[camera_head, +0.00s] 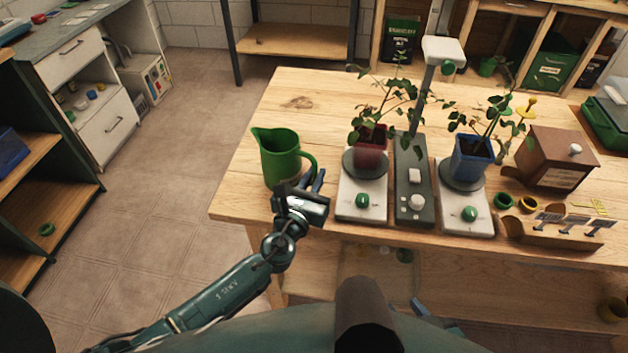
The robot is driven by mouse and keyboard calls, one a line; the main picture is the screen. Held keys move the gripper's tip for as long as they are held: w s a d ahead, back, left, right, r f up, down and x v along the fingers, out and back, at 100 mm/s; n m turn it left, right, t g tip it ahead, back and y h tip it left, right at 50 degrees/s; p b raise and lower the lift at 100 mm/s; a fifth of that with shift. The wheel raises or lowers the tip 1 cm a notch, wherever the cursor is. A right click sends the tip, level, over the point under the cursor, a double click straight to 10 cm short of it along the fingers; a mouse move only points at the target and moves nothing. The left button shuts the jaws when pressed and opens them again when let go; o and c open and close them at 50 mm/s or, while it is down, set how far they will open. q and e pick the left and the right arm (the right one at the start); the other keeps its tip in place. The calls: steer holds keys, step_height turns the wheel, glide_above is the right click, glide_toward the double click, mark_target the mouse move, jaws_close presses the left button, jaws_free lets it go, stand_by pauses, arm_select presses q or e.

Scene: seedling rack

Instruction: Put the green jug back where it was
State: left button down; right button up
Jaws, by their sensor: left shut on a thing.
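The green jug (281,156) is upright at the left end of the wooden table (296,103), spout to the left and handle to the right. My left gripper (316,182) is shut on the jug's handle from the front. The gripper hides part of the jug's lower right side, and I cannot tell whether its base touches the table. A small blue part of what looks like my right gripper (422,308) shows below the table's front edge; its jaws cannot be made out.
Right of the jug are a plant in a red pot (370,145) and one in a blue pot (472,156), each on a white-based stand, with a grey control unit (413,180) between. A wooden box (553,158) stands further right. Table behind the jug is clear.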

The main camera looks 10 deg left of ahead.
arm_select(q)
steer(key=c, duration=1.5)
jaws_free()
steer(key=s+a+f+n+g, duration=0.2)
steer(key=s+n, duration=0.6)
steer(key=n, duration=0.4)
steer(key=s+a+f+n+g, duration=0.2)
steer(key=s+f+n, duration=0.1)
steer(key=s+n, duration=0.5)
steer(key=s+a+f+n+g, duration=0.2)
steer(key=s+n, duration=0.5)
steer(key=n, duration=0.8)
steer(key=shift+s+a+f+n+g, duration=0.2)
steer(key=shift+s+a+n+g, duration=0.1)
steer(key=shift+s, duration=0.1)
